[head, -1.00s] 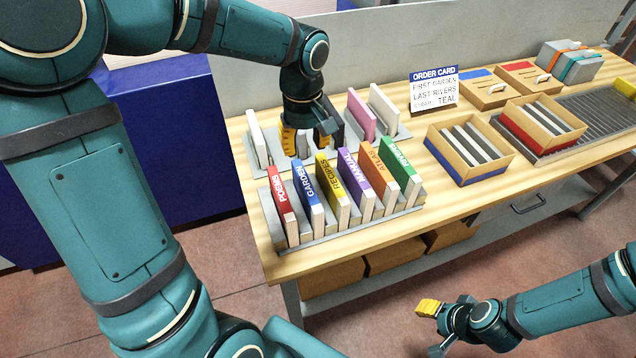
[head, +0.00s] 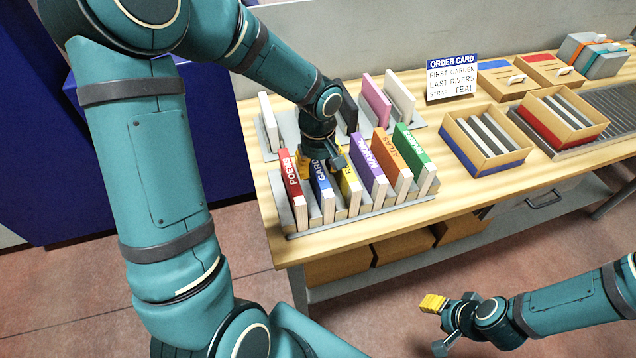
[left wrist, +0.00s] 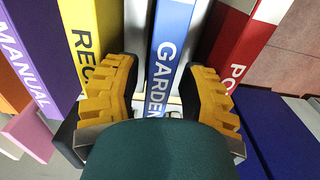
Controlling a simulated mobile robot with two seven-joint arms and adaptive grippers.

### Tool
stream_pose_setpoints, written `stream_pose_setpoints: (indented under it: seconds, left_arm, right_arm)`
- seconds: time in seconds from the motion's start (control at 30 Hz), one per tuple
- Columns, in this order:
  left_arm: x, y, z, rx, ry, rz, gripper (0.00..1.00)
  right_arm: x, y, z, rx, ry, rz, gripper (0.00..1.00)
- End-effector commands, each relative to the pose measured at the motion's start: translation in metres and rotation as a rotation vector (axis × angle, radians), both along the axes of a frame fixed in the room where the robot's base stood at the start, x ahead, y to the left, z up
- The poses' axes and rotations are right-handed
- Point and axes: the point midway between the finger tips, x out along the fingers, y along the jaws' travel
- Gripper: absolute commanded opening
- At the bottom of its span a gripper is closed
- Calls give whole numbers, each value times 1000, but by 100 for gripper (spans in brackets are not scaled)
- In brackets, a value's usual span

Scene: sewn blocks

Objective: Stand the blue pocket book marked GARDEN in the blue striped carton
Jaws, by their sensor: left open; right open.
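The blue GARDEN book (head: 320,179) stands upright in the front rack (head: 340,224), between the red POEMS book (head: 291,180) and the yellow book (head: 349,189). My left gripper (head: 322,160) is over its top and hides part of its label. In the left wrist view the GARDEN book (left wrist: 166,55) stands between the spread yellow fingers of my left gripper (left wrist: 158,90), which is open. The blue striped carton (head: 487,150) is right of the rack and has several dark dividers. My right gripper (head: 440,320) is open and empty, low at the right, away from the table.
Purple MANUAL (head: 369,174), orange ATLAS (head: 390,163) and green (head: 415,158) books stand in the same rack. A red striped carton (head: 560,119) is on a grey roller track at right. The order card (head: 452,78) and lidded boxes stand behind.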

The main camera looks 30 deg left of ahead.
Motion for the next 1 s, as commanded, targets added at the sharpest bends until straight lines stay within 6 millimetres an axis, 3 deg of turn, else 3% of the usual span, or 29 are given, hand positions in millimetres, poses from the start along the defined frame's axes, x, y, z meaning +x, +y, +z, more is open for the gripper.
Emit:
stream_pose_setpoints:
  seconds: [0.1,0.37,0.47,0.5,1.0]
  left_arm:
    - [0,0,-9,0,0,-1,41]
    - [0,0,-10,0,-1,0,41]
    - [0,0,-9,0,-1,0,6]
    - [0,0,-9,0,-1,0,0]
    - [0,0,-5,1,-2,0,0]
  right_arm:
    - [-1,0,-2,0,2,2,47]
    - [-1,0,-1,0,2,1,47]
    - [-1,0,-1,0,2,1,47]
    - [-1,0,-1,0,2,1,47]
    - [0,0,0,0,1,0,47]
